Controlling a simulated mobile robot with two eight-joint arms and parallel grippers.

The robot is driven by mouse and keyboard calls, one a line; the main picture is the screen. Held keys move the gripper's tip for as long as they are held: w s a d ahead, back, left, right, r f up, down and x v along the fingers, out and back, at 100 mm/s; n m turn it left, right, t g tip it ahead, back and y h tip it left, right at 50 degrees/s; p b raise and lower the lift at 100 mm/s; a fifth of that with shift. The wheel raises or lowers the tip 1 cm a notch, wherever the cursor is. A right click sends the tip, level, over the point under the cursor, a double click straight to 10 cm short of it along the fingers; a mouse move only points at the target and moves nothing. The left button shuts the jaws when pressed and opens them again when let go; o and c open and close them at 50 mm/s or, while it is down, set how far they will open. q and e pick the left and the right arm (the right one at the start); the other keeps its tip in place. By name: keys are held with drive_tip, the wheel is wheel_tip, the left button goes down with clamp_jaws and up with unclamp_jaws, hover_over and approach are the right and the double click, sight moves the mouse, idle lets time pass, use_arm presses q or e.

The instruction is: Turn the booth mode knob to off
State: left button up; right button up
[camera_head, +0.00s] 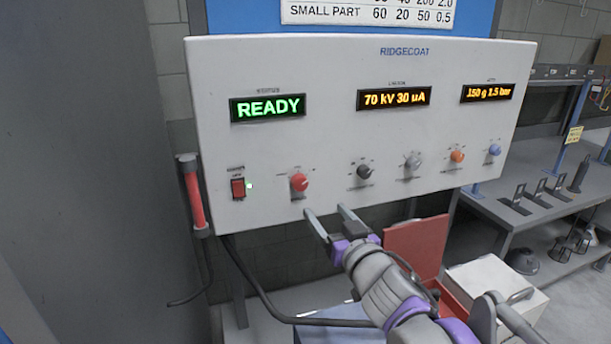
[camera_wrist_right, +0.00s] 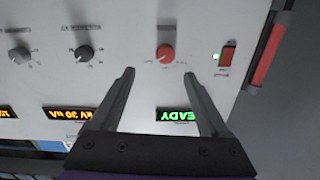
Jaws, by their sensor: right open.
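The control panel (camera_head: 330,130) is a white box with a row of knobs under three lit displays. A red knob (camera_head: 299,182) sits at the left of the row, right of a red rocker switch (camera_head: 238,188); it also shows in the right wrist view (camera_wrist_right: 165,52). Its label is too small to read. My right gripper (camera_head: 325,212) is open and empty, just below and right of the red knob in the head view. In the right wrist view its fingers (camera_wrist_right: 158,75) point toward the panel, with the red knob ahead between them. My left gripper is not in view.
Black, grey, orange and blue knobs continue right, the black one (camera_head: 364,172) nearest. A red-handled tool (camera_head: 192,195) with a cable hangs left of the panel. A red bin (camera_head: 418,248) and white box (camera_head: 495,283) stand below. A shelf with parts (camera_head: 540,205) is at right.

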sight(302, 184)
drive_tip(key=shift+y, duration=0.4)
drive_tip(key=x, duration=0.4)
drive_tip(key=p+x, duration=0.1)
drive_tip(key=x, duration=0.2)
drive_tip(key=p+x, duration=0.1)
drive_tip(key=x, duration=0.3)
drive_tip(key=shift+w+a+r, duration=0.2)
drive_tip(key=shift+a+r, duration=0.05)
drive_tip(key=shift+a, duration=0.15)
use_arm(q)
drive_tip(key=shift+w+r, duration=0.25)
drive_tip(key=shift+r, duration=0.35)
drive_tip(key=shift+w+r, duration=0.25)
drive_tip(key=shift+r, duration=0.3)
use_arm(e)
clamp_jaws()
